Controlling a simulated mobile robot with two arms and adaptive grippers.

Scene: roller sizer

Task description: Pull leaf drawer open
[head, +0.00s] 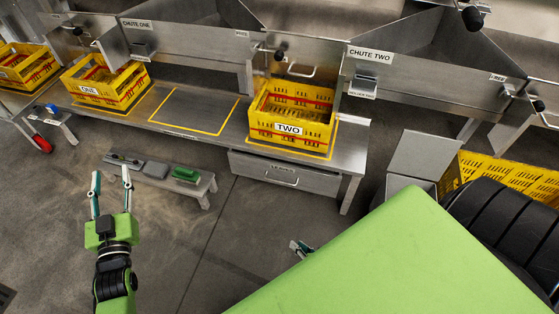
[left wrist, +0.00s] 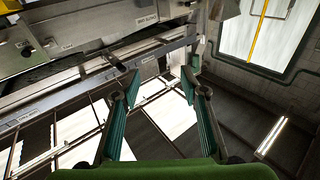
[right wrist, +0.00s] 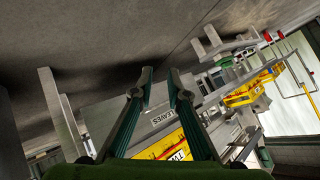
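The leaf drawer (head: 250,168) is a grey metal front under the bench, below the crate marked TWO. It has a LEAVES label and a bar handle (head: 283,181), and looks shut. The drawer front (right wrist: 122,120) with its label also shows in the right wrist view, past the fingers. My right gripper (right wrist: 158,84) is open and empty, apart from the drawer. In the head view its fingertips (head: 300,247) show beside my green body, in front of and below the drawer. My left gripper (head: 111,178) is open and empty over the floor at the left, far from the drawer.
Yellow crates ONE (head: 107,88) and TWO (head: 291,112) stand on the bench (head: 350,142). A low stand (head: 202,188) with a green block (head: 186,174) is left of the drawer. A grey bin (head: 423,155) and a yellow crate (head: 510,170) are at the right. Floor before the drawer is clear.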

